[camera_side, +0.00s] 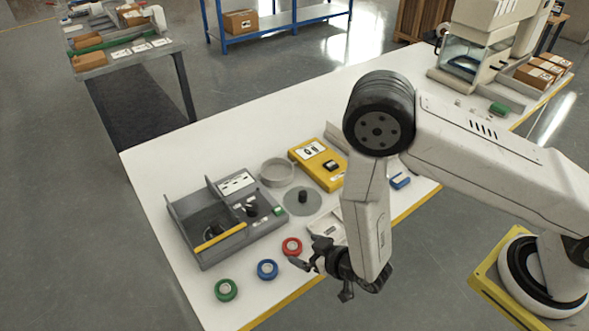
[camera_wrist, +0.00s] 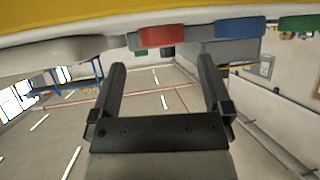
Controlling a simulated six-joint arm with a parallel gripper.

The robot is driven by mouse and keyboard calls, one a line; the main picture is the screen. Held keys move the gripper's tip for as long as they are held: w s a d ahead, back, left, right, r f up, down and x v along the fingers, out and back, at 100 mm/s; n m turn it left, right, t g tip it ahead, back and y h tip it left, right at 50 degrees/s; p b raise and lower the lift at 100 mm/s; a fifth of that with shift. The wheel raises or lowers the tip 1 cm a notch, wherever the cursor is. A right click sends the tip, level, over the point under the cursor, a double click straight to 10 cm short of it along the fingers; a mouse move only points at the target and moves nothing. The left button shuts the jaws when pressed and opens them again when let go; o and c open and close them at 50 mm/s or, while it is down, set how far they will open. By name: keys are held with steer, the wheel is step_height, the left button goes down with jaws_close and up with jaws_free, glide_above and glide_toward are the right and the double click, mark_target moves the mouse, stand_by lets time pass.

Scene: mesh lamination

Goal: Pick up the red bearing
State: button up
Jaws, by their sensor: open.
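The red bearing (camera_side: 292,246) is a small ring lying on the white table near its front edge. It also shows at the top of the wrist view (camera_wrist: 161,36), in front of the fingers and apart from them. My gripper (camera_side: 319,278) is open and empty, just to the right of and nearer than the red bearing in the side view. In the wrist view, its two dark fingers (camera_wrist: 162,68) stand apart with nothing between them.
A blue bearing (camera_side: 268,269) and a green bearing (camera_side: 226,290) lie to the left of the red one. A grey fixture tray (camera_side: 262,232) stands behind them. A grey ring-shaped dish (camera_side: 277,173) and a yellow box (camera_side: 318,163) sit farther back.

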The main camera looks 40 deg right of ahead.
mark_target(294, 247)
steer(key=shift+x, duration=2.1)
steer(key=shift+s+a+f, duration=0.1)
steer(key=c, duration=1.3)
steer(key=shift+o, duration=0.2)
step_height(294, 247, up, 10)
